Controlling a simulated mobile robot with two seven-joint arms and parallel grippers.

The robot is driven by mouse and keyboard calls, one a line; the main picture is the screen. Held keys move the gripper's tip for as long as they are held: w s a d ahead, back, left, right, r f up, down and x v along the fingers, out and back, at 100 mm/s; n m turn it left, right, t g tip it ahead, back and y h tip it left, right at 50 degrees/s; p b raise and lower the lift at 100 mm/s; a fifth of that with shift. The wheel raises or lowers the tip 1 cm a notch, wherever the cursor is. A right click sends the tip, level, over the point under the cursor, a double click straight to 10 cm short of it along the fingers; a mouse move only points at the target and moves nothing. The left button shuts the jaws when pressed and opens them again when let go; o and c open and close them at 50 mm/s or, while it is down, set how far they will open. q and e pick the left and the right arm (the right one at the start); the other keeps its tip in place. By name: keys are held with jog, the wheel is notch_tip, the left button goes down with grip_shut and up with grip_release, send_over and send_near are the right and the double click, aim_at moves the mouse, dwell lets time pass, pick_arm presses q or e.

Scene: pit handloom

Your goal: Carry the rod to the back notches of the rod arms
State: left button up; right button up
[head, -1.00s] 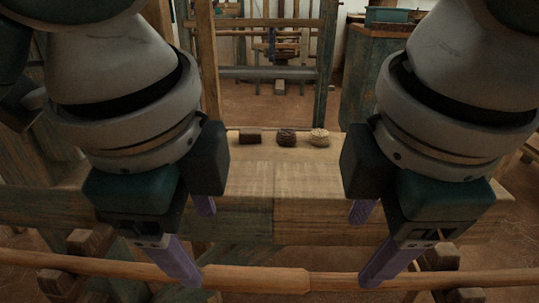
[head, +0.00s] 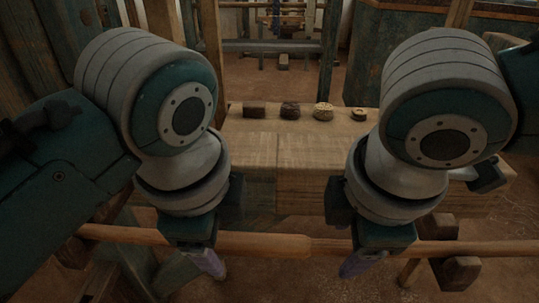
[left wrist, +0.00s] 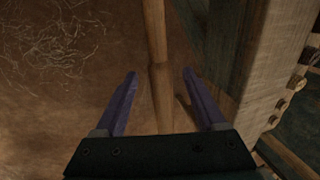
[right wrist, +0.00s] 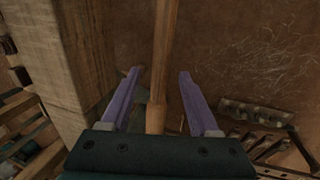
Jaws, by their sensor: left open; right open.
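The rod (head: 270,243) is a long round wooden bar with a thicker middle part. It runs across the head view in front of the wooden beam. My left gripper (head: 212,258) is open, and the rod (left wrist: 157,50) passes between its purple fingers in the left wrist view, apart from both. My right gripper (head: 356,258) is open, and the rod (right wrist: 165,50) runs between its fingers in the right wrist view. Wooden blocks (head: 455,274) stand near the rod's right part. I cannot tell which are the rod arms; their back notches are not clear.
The wide wooden beam (head: 300,150) lies behind the rod. Several small items sit on it: a dark block (head: 254,111), two small round pieces and a ring (head: 358,114). Loom posts stand behind.

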pick_arm(q)
jog(key=shift+w+f, duration=0.15)
jog(key=shift+f, duration=0.25)
pick_arm(e)
jog(key=shift+w+f, duration=0.1)
jog(key=shift+f, duration=0.3)
pick_arm(q)
jog(key=c, duration=0.9)
pick_arm(e)
jog(key=c, duration=0.9)
pick_arm(q)
grip_shut()
pick_arm(e)
grip_shut()
pick_arm(q)
jog(key=shift+r, duration=0.1)
pick_arm(e)
jog(key=shift+r, duration=0.1)
